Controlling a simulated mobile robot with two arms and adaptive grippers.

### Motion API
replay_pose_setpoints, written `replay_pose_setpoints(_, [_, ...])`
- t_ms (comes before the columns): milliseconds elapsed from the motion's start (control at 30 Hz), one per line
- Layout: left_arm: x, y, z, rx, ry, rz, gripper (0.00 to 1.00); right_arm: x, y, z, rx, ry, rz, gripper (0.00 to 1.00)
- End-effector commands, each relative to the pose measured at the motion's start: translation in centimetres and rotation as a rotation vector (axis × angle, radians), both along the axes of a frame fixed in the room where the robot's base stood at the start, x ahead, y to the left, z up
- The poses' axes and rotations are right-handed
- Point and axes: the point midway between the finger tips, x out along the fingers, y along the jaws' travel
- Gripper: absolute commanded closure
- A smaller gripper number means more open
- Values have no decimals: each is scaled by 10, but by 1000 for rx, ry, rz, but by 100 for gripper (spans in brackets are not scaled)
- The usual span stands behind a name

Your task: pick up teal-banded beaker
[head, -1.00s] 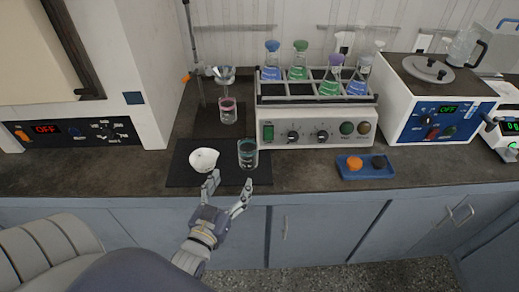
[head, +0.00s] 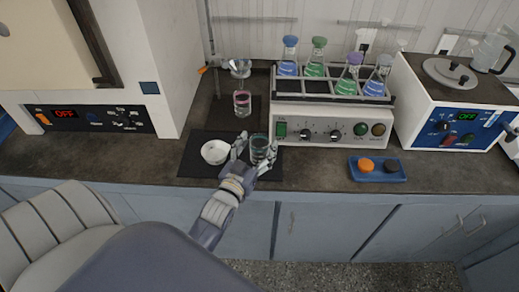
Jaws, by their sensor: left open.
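The teal-banded beaker (head: 260,146) is a clear glass standing upright on the black mat (head: 197,168) near the counter's front. My left gripper (head: 255,150) is at the beaker, open, with one finger on its left side and another at its front right. Whether the fingers touch the glass I cannot tell. The fingers and hand hide part of the beaker's lower half. My right gripper is not in view.
A white bowl (head: 215,152) sits just left of the beaker on the mat. A pink-banded beaker (head: 242,104) stands behind, under a funnel (head: 240,68). The shaker (head: 330,126) with several flasks is behind right. A blue tray (head: 377,176) lies to the right.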

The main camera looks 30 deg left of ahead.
Motion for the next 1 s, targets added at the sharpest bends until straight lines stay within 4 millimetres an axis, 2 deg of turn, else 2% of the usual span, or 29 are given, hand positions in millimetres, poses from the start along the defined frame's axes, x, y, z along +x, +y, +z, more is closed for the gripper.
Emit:
replay_pose_setpoints(133, [14, 2, 1, -1, 0, 0, 31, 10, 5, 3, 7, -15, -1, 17])
replay_pose_setpoints(400, [16, 3, 0, 0, 1, 0, 31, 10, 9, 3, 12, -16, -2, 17])
replay_pose_setpoints(467, [16, 3, 0, 0, 1, 0, 43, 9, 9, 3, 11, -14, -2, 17])
replay_pose_setpoints(633, [16, 3, 0, 0, 1, 0, 80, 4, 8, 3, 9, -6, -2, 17])
replay_pose_setpoints(1000, [16, 3, 1, 0, -1, 0, 81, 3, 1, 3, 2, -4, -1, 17])
